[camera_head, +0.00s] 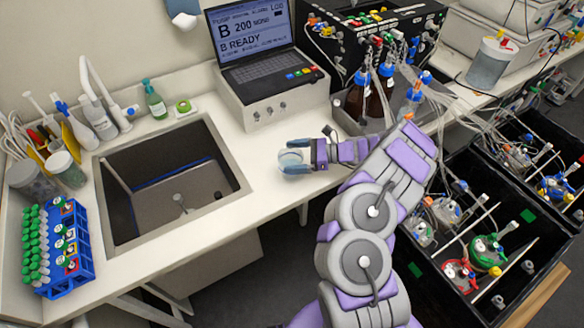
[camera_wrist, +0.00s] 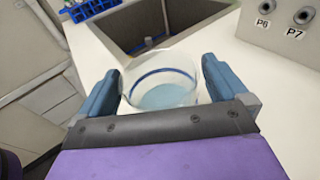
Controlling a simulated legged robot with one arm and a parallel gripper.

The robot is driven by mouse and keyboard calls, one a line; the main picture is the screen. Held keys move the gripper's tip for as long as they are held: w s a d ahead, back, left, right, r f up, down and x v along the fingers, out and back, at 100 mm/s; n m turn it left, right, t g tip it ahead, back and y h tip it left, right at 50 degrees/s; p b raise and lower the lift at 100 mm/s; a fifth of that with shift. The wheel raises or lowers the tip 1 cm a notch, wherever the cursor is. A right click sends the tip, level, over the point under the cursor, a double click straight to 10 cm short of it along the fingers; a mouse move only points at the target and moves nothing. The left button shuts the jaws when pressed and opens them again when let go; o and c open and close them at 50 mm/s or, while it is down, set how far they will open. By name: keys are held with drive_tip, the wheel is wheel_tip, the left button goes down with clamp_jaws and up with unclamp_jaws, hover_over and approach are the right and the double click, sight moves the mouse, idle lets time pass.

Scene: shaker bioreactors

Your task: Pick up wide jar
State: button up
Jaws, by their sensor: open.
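The wide jar (camera_wrist: 160,84) is a low, clear round vessel with a pale blue bottom. In the wrist view it stands between the two blue fingers of my gripper (camera_wrist: 158,88). The fingers are open, one on each side of the jar; a narrow gap shows at the left, and I cannot tell whether the right finger touches. In the head view the jar (camera_head: 291,156) sits on the white counter right of the sink, and my gripper (camera_head: 294,160) reaches it from the right. The near part of the jar is partly hidden by the fingers and palm.
The sink (camera_head: 170,185) opens just left of the jar. A laptop on a white box (camera_head: 270,105) stands behind. A blue rack of tubes (camera_head: 60,245) is at far left. Brown bottles (camera_head: 375,98) stand right, and black crates of vessels (camera_head: 480,225) lie lower right.

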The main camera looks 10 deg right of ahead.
drive_tip(key=shift+a+f, duration=0.1)
drive_tip(key=shift+a, duration=0.6)
drive_tip(key=shift+d, duration=0.25)
drive_tip(key=c, duration=1.2)
drive_tip(key=shift+c, duration=0.2)
